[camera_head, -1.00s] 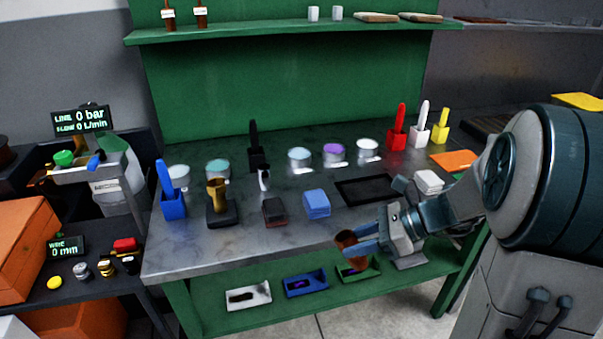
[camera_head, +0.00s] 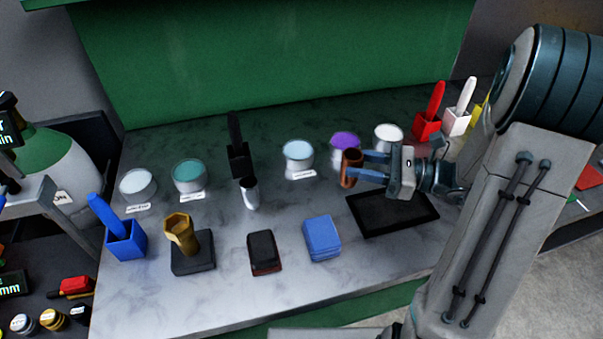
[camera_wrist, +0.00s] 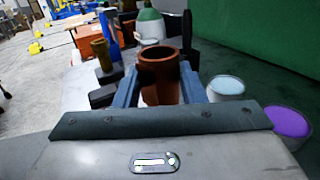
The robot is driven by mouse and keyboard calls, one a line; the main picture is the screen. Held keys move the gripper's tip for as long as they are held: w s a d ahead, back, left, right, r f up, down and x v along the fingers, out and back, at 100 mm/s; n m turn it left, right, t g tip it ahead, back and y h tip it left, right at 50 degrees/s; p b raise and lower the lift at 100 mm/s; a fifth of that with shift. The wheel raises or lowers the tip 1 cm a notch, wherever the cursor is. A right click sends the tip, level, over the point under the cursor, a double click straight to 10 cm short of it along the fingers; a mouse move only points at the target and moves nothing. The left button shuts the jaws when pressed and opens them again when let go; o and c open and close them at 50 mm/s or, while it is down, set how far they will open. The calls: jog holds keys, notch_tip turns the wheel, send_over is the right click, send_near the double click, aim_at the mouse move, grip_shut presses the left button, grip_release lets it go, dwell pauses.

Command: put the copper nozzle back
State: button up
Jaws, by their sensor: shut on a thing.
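The copper nozzle (camera_head: 351,167) is a short brown-orange hollow cylinder. My gripper (camera_head: 365,168) is shut on it and holds it upright over the bench, in front of the purple-topped jar. In the wrist view the copper nozzle (camera_wrist: 160,72) stands between the two blue fingers with its open mouth showing. A brass nozzle (camera_head: 180,232) sits on a dark block (camera_head: 193,256) at the front left. A silver nozzle (camera_head: 249,192) stands in the middle of the bench. I cannot tell which spot belongs to the copper nozzle.
Jars with white, teal, light blue (camera_head: 298,158) and purple (camera_head: 345,142) contents line the back. A black tray (camera_head: 398,217) lies below my gripper. A blue sponge stack (camera_head: 321,238), a dark red-edged block (camera_head: 264,252) and a blue holder (camera_head: 125,240) stand near the front.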

jog(key=shift+w+a+f, duration=0.1)
jog(key=shift+w+a, duration=0.15)
jog(key=shift+w, duration=0.05)
jog(key=shift+w+a+f+p, duration=0.3)
jog(key=shift+w+a+f, duration=0.5)
jog(key=shift+a+f, duration=0.95)
jog(key=shift+w+a+f+p, duration=0.25)
jog(key=shift+w+a+f, duration=0.6)
jog(key=shift+a+f, duration=0.85)
jog(key=shift+w+a+f+p, duration=0.3)
jog(key=shift+w+a+f, duration=0.5)
jog(key=shift+a+f, duration=0.95)
jog(key=shift+d+f, duration=0.2)
jog(key=shift+f, duration=0.05)
jog(key=o, duration=1.2)
